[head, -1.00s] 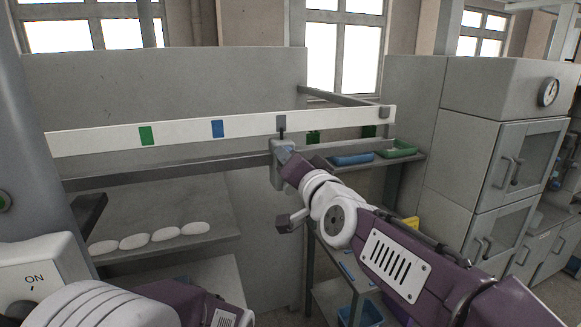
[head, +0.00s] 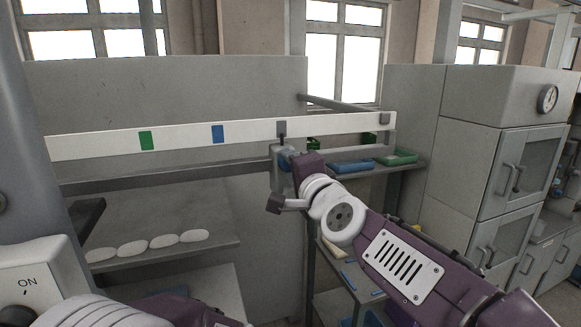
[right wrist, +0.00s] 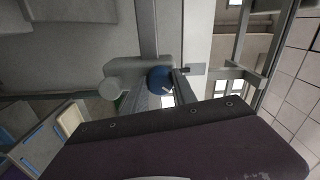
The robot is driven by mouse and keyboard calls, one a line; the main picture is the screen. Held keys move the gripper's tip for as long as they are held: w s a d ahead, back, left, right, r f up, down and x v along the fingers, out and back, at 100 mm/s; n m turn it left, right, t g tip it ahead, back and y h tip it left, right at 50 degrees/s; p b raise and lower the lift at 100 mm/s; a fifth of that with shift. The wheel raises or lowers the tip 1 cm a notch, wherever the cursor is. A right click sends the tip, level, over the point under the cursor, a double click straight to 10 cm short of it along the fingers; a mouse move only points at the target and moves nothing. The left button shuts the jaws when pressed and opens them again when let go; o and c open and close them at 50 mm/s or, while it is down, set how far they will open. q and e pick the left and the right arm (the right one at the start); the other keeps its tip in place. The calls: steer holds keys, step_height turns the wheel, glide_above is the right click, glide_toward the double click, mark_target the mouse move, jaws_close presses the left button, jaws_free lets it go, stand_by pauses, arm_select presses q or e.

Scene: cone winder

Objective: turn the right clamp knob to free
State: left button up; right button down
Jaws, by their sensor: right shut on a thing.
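The right clamp is a grey block (head: 277,165) on the dark rail below the white scale bar, left of its right end. Its round blue knob (right wrist: 160,76) has a small white mark and faces me in the right wrist view. In the head view a bit of the blue knob (head: 285,163) shows beside my gripper. My right gripper (right wrist: 164,84) is shut on the knob, with one finger on each side. In the head view my right gripper (head: 291,162) partly hides the knob. Of my left arm only links show at the bottom left; its gripper is out of view.
The white bar (head: 100,145) carries a green mark (head: 146,140) and a blue mark (head: 218,134). Several white oval pieces (head: 131,249) lie on the lower shelf. A blue tray (head: 352,167) and a green tray (head: 396,157) sit right of the clamp. Grey cabinets (head: 470,150) stand farther right.

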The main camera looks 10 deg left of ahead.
stand_by(0.5)
steer(key=c, duration=1)
jaws_free()
steer(key=v, duration=0.9)
steer(key=shift+b, duration=0.3)
